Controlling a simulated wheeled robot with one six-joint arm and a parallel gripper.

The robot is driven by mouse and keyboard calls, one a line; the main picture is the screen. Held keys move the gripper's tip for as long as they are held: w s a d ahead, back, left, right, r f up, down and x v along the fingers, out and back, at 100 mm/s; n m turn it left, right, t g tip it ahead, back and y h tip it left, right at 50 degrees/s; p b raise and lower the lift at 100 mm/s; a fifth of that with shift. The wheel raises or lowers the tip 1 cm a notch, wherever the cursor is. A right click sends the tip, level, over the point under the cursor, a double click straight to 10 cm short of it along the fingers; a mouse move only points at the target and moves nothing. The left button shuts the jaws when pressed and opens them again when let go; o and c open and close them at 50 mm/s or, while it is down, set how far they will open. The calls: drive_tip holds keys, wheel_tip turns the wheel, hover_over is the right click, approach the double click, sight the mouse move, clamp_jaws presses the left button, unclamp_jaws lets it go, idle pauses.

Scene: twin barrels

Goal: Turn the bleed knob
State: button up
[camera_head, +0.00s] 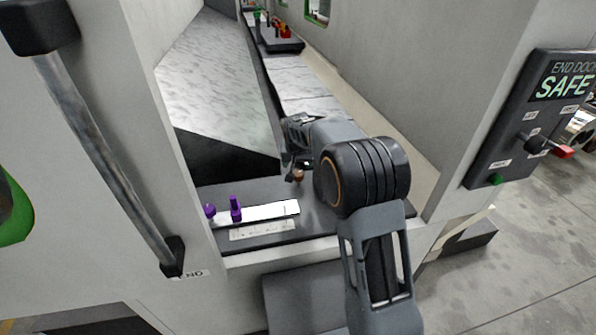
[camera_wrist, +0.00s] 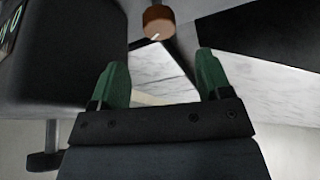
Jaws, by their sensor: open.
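A copper-brown round knob (camera_head: 298,175), which may be the bleed knob, stands on the dark shelf inside the opening. The knob is ahead of the gap and not touched by the fingers, as far as I can tell. In the head view my arm's wrist partly hides the gripper near the knob. No label on the knob is readable.
A purple knob (camera_head: 235,208) and a purple ball (camera_head: 210,211) are left of the brown knob, by a white strip (camera_head: 262,212). A handle bar (camera_head: 105,160) stands at left. A "SAFE" control panel (camera_head: 530,120) is on the right wall. Walls flank the opening.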

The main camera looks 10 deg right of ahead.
sight(298, 173)
drive_tip(key=p+x, duration=0.1)
drive_tip(key=x, duration=0.7)
drive_tip(key=shift+c, duration=0.5)
drive_tip(key=c, duration=0.8)
drive_tip(key=shift+d+f+n+y, duration=0.1)
drive_tip(key=shift+n+y, duration=0.5)
drive_tip(key=shift+n, duration=0.7)
drive_tip(key=shift+b, duration=0.3)
drive_tip(key=o, duration=0.9)
